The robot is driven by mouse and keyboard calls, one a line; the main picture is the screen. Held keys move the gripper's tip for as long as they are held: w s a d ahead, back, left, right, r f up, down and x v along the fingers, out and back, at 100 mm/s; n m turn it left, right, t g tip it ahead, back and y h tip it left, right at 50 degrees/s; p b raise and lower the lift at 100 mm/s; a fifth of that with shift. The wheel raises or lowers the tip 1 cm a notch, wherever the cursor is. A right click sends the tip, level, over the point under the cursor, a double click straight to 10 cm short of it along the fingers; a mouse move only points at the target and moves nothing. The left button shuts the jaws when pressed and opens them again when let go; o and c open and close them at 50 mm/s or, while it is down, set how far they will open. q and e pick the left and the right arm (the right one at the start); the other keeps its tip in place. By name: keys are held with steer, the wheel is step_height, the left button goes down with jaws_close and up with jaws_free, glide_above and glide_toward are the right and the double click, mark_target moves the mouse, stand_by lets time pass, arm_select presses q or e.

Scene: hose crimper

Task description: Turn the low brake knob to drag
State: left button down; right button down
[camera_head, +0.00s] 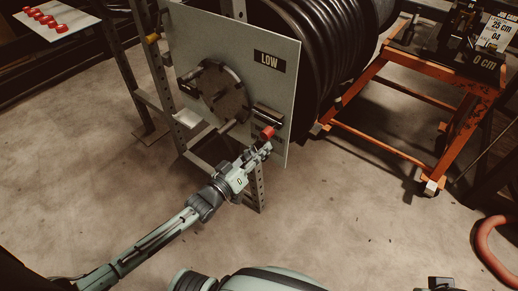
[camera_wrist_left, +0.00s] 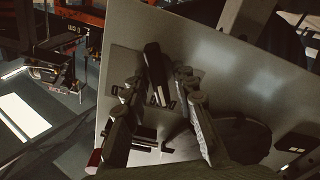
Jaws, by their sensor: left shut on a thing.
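The low brake knob (camera_wrist_left: 157,78) is a dark, bar-shaped handle on the grey panel (camera_head: 283,88) marked LOW. My left gripper (camera_head: 264,148) is at the lower right of that panel. In the wrist view the left gripper (camera_wrist_left: 158,88) has one finger on each side of the knob and is shut on it. In the head view the gripper hides the knob. A red part (camera_head: 268,132) shows just above the fingertips. My right gripper is not in view.
A round dark disc (camera_head: 222,94) is mounted on the panel, and a dark cylinder (camera_head: 268,114) sticks out right of it. A large hose reel (camera_head: 322,50) stands behind. An orange cart (camera_head: 432,100) is at the right. The floor in front is clear.

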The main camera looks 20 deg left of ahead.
arm_select(q)
steer(key=c, duration=1.5)
jaws_free()
steer(key=shift+c, duration=0.2)
steer(key=v, duration=1.2)
